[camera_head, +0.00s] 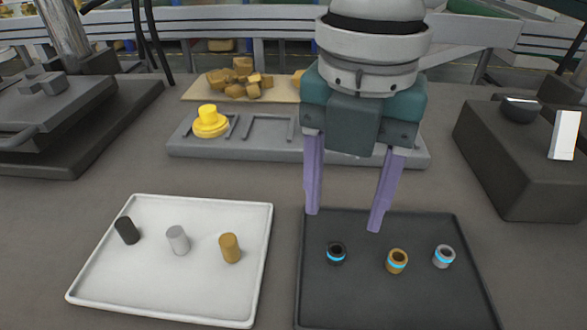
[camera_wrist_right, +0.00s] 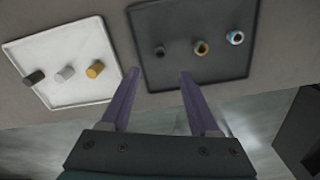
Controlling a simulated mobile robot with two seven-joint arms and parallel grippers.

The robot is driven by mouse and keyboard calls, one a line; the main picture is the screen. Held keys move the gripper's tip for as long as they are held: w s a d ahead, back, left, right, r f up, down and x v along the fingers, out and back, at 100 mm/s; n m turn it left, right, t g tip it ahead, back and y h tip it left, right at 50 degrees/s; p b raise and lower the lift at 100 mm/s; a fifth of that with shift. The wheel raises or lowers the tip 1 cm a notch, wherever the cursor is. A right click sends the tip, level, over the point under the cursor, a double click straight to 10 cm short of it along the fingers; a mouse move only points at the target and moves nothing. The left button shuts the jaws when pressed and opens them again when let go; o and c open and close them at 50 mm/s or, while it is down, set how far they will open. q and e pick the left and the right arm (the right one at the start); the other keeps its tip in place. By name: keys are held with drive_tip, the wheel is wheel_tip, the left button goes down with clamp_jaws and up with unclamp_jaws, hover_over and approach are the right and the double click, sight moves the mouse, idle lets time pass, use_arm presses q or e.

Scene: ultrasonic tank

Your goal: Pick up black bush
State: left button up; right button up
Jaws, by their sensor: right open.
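The black bush (camera_head: 336,253) is a small dark ring with a blue band, standing on the dark tray (camera_head: 440,300). It is the leftmost of the bushes there, beside a brass bush (camera_head: 397,261) and a silver bush (camera_head: 444,256). My right gripper (camera_head: 343,221) is open and empty, its two purple fingers pointing down near the tray's far edge. In the right wrist view the black bush (camera_wrist_right: 159,51) shows ahead of the open fingertips (camera_wrist_right: 159,72), roughly centred between them and not touched. My left gripper is out of view.
A white tray (camera_head: 150,285) to the left holds a black pin (camera_head: 127,230), a grey pin (camera_head: 177,240) and a brass pin (camera_head: 230,248). Behind are a grey fixture plate (camera_head: 270,150) with a yellow knob (camera_head: 209,122) and a dark box (camera_head: 520,165) at right.

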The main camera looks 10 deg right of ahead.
sight(337, 249)
wheel_tip(337, 249, down, 2)
drive_tip(key=shift+d+f, duration=0.15)
drive_tip(key=shift+f, duration=0.05)
drive_tip(key=f, duration=0.1)
drive_tip(key=f+b, duration=0.1)
drive_tip(key=f, duration=0.3)
drive_tip(key=shift+w+f, duration=0.25)
drive_tip(key=shift+w, duration=0.05)
clamp_jaws()
